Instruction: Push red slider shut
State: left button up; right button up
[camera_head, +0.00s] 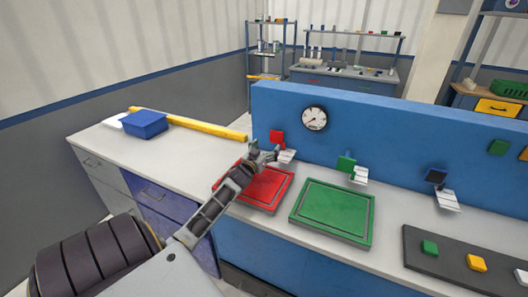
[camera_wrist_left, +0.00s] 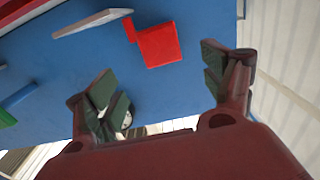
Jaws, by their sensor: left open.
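The red slider (camera_head: 277,136) is a small red block on the blue upright panel (camera_head: 400,140), left of the round gauge. A pale metal plate (camera_head: 286,156) juts out just below it. In the left wrist view the red slider (camera_wrist_left: 158,45) lies ahead of the fingertips, and the pale plate (camera_wrist_left: 92,24) shows beside it. My left gripper (camera_head: 264,153) is in front of the panel, just below and left of the red slider. In the left wrist view it (camera_wrist_left: 166,85) is open, with nothing between its fingers. My right gripper is not in view.
A red tray (camera_head: 262,192) lies under my left arm, and a green tray (camera_head: 333,212) lies beside it. A blue bin (camera_head: 146,124) and yellow bar (camera_head: 200,127) lie at the left.

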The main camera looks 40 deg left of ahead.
pick_arm(q)
jog(key=shift+v, duration=0.9)
